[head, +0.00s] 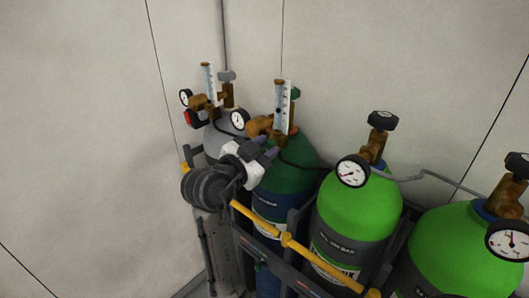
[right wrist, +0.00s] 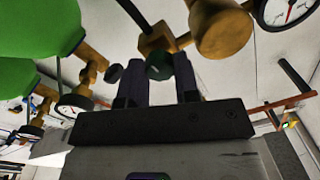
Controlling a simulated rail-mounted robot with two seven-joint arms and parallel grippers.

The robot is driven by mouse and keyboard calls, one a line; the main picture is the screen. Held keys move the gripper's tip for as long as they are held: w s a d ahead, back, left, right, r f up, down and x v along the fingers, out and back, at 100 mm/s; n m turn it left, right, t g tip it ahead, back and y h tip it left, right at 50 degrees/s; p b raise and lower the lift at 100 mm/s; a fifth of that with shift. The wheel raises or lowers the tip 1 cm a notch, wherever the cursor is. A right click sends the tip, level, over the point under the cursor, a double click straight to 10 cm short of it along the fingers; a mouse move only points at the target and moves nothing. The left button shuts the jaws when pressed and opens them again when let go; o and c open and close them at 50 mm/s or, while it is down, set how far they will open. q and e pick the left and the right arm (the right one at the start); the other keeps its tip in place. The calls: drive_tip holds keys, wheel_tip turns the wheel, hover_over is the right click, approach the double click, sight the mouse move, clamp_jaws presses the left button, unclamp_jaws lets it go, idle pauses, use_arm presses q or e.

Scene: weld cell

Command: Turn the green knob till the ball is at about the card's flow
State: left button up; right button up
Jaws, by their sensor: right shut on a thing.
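My right gripper (head: 265,147) reaches in from the left at the front of the dark green cylinder's brass regulator (head: 260,126). In the right wrist view, the dark green knob (right wrist: 158,66) sits between its two fingers, which are shut on it. In the head view, the fingers hide this knob. The upright flow tube (head: 283,105) stands on the regulator just above the gripper. A small dark spot shows low in the tube; I cannot tell surely that it is the ball. I cannot make out a flow card. My left gripper is not in view.
A grey cylinder (head: 217,134) with its own flow tube (head: 208,80) stands behind. Two bright green cylinders (head: 355,215) with gauges stand to the right. A yellow rail (head: 285,241) runs along the rack's front. Pale walls are close behind.

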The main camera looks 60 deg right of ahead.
drive_tip(key=o, duration=0.8)
drive_tip(key=shift+o, duration=0.6)
drive_tip(key=shift+a, duration=0.15)
drive_tip(key=w+a, duration=0.2)
drive_tip(key=a, duration=1.1)
drive_tip(key=shift+w+a, duration=0.15)
drive_tip(key=shift+w, duration=0.05)
